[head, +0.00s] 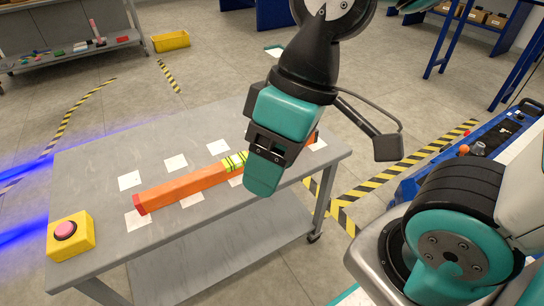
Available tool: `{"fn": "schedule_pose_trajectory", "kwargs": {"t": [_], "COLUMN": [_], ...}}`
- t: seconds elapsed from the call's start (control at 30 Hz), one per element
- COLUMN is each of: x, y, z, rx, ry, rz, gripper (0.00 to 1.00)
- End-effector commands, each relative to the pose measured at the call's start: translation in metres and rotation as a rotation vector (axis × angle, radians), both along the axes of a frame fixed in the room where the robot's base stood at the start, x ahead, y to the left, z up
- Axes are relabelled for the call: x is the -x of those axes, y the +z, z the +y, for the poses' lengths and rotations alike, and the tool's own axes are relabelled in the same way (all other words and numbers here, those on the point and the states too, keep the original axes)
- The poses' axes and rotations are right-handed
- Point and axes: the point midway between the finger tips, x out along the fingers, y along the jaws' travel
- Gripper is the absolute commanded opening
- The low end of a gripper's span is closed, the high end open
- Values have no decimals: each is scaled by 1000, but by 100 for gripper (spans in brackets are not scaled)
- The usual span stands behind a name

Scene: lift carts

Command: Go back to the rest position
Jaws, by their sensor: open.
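My gripper (268,168) hangs over the right part of a grey cart table (100,165), teal fingers pointing down. It is open. A long orange bar (185,186) lies on the tabletop, with a red end at left and a yellow-green striped band (234,162) near the gripper. The gripper hides part of the bar's right end; a bit of orange shows beyond it. I cannot tell whether the fingers touch the bar.
Several white squares (129,180) lie on the tabletop. A yellow box with a pink button (70,236) sits at the front left corner. A shelf (70,50) and a yellow bin (171,41) stand behind. Floor between is clear.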

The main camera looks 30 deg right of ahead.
Motion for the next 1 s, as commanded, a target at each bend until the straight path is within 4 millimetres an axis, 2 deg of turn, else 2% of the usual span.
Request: {"fn": "schedule_pose_trajectory", "kwargs": {"t": [0.27,0.37,0.47,0.57,1.0], "x": [-1,-1,-1,-1,-1], "y": [3,14,36,68,235], "z": [0,0,0,0,0], "rx": [-1,-1,-1,-1,-1], "ry": [0,0,1,0,0], "rz": [-1,-1,-1,-2,-2], "gripper": [59,59,59,59,59]}}
